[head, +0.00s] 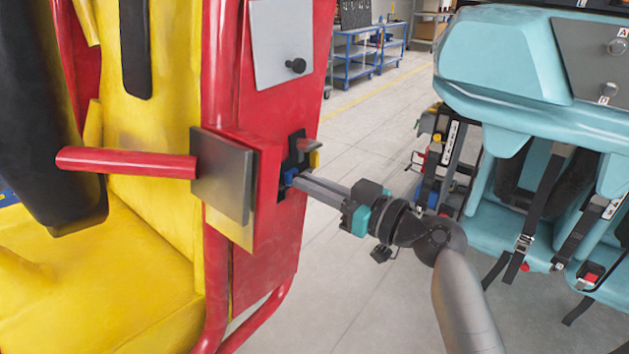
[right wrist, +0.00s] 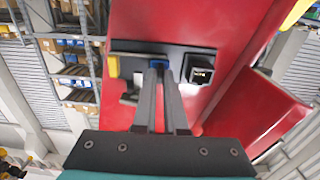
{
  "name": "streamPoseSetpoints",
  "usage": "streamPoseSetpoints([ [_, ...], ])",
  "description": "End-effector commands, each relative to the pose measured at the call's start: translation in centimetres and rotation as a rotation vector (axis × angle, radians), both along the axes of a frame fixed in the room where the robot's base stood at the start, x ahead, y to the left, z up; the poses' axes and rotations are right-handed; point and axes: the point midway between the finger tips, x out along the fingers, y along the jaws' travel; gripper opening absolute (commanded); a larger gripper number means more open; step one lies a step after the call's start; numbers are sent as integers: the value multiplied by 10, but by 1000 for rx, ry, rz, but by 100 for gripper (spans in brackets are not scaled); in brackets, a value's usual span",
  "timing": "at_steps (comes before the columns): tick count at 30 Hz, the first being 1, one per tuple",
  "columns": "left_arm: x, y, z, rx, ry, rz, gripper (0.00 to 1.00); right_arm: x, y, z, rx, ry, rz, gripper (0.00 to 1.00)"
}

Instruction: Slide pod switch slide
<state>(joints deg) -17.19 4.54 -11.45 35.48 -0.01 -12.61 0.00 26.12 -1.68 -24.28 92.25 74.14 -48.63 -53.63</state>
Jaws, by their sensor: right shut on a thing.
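The switch sits on a black plate (right wrist: 182,54) on the red side panel (head: 284,95) of the yellow and red seat pod. Its small blue slide (head: 289,174) shows at the tips of my right gripper (head: 294,181). In the right wrist view, the two fingers of my right gripper (right wrist: 159,68) reach the blue slide (right wrist: 156,64) and are closed on it, hiding part of it. My left gripper is not in view.
A yellow piece (right wrist: 112,67) and a dark square socket (right wrist: 200,69) flank the slide on the plate. A grey plate with a red bar (head: 125,162) juts out left of the switch. A turquoise seat unit (head: 510,60) stands right; open floor lies between.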

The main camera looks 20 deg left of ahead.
Motion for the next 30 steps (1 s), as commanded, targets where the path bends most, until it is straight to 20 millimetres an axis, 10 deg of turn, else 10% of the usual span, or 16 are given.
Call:
streamPoseSetpoints([
  [10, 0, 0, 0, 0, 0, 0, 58, -3, 2, -2, -2, 5, 11, 40],
  [22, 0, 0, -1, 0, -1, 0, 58, -4, -8, -1, -2, 2, 5, 40],
  [30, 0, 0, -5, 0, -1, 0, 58, -22, -57, -3, -5, 1, 4, 40],
])
